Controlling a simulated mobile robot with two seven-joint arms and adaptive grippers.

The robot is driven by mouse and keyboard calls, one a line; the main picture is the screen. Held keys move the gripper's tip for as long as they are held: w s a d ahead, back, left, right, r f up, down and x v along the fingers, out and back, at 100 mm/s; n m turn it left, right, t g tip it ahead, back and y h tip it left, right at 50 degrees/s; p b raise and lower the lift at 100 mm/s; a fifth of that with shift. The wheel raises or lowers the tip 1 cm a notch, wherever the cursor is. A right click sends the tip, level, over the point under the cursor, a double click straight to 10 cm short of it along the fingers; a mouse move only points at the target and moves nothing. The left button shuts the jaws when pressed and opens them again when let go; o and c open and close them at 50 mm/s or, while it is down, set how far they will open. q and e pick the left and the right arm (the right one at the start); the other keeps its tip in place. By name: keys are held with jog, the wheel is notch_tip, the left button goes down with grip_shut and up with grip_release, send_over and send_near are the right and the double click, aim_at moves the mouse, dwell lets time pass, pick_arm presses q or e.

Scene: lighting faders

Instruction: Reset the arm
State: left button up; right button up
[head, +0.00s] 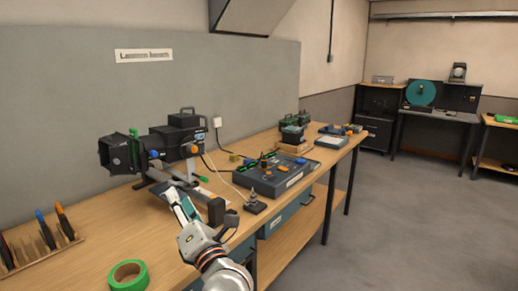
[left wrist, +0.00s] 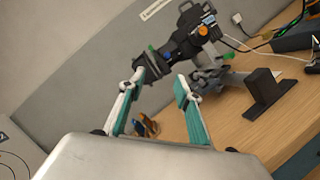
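My left gripper (head: 178,203) reaches in over the front of the wooden bench in the head view, beside the lamp's metal stand. In the left wrist view its two teal-padded fingers (left wrist: 160,80) are spread apart. Nothing is held between them. A grey control desk (head: 268,182) with faders and coloured knobs lies on the bench, right of and beyond the gripper, apart from it. A black stage lamp (head: 150,150) stands behind the gripper; it also shows in the left wrist view (left wrist: 190,40). My right gripper is in neither view.
A black block (head: 217,210) stands close to my left gripper's right. A green tape roll (head: 128,275) and a wooden rack with tools (head: 40,250) lie at the front left. A small black box with a cable (head: 255,207) sits near the bench edge. Floor at right is clear.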

pick_arm(q)
jog(key=s+d+f+m+t+h, duration=0.1)
jog(key=s+d+f+m+h, duration=0.1)
jog(key=s+f+m+h, duration=0.55)
jog(key=s+d+f+m+h, duration=0.2)
jog(key=f+m+h, duration=0.2)
jog(key=f+m, duration=0.6)
jog(key=s+d+f+m+t+h, duration=0.1)
jog(key=s+d+f+m+h, duration=0.35)
jog(key=m, duration=0.75)
jog(key=s+a+f+m+g, duration=0.3)
jog(key=s+f, duration=0.4)
jog(key=f, duration=0.3)
jog(key=s+a+f+m+g+y, duration=0.1)
jog(key=s+a+f+m+g, duration=0.3)
jog(key=s+f, duration=0.4)
notch_tip(320, 180, down, 4)
jog(key=shift+a+r+g, duration=0.2)
jog(key=shift+a+g, duration=0.4)
jog(key=shift+a, duration=0.55)
jog(key=shift+c, duration=0.3)
